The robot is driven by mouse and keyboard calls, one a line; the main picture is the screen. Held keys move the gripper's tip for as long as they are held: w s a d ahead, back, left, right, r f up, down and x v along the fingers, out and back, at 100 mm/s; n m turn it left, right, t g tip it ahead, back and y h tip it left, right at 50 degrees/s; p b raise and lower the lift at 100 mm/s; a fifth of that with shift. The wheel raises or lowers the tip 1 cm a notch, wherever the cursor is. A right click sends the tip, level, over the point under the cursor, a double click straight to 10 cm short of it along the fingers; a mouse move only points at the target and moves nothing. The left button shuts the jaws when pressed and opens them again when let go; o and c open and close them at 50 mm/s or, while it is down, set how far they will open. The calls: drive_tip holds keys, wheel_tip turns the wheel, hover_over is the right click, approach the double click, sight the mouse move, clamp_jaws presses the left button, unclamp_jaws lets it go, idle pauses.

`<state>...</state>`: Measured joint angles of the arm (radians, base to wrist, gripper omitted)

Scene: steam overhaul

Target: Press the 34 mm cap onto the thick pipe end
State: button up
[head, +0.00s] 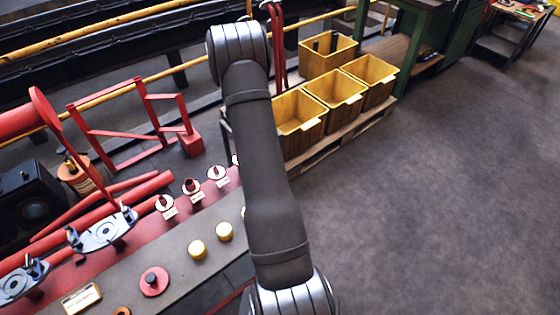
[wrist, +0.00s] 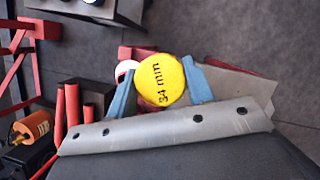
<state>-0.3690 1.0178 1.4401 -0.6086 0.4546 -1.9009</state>
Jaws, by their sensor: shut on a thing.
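In the wrist view my gripper (wrist: 160,88) has its two blue fingers shut on a round yellow cap (wrist: 161,75) marked "34 mm". The cap's marked face is toward the camera. It hides what lies directly behind it, so I cannot tell whether it touches a pipe end. A white disc (wrist: 125,70) shows partly beside the left finger. In the head view my arm hides the gripper and the held cap. Several short red pipe ends (head: 191,186) stand on white discs along the bench, with unreadable labels. I cannot tell which is the thick one.
A red disc with a dark knob (head: 154,281) is nearer. Red pipes (head: 100,205) lie behind the pipe ends. Yellow bins (head: 335,90) stand beyond on a pallet. The floor at right is clear.

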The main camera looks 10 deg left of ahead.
drive_tip(key=shift+n+y, duration=0.3)
drive_tip(key=shift+n, duration=0.5)
drive_tip(key=a, duration=0.2)
drive_tip(key=w+a, duration=0.1)
drive_tip(key=a, duration=0.2)
drive_tip(key=w+a+r, duration=0.1)
drive_tip(key=a, duration=0.1)
drive_tip(key=shift+a, duration=0.15)
drive_tip(key=shift+f, duration=2.35)
drive_tip(key=shift+f, duration=0.55)
drive_tip(key=shift+f, duration=0.35)
drive_tip(key=shift+f, duration=0.25)
drive_tip(key=shift+f, duration=0.9)
drive_tip(key=o, duration=1)
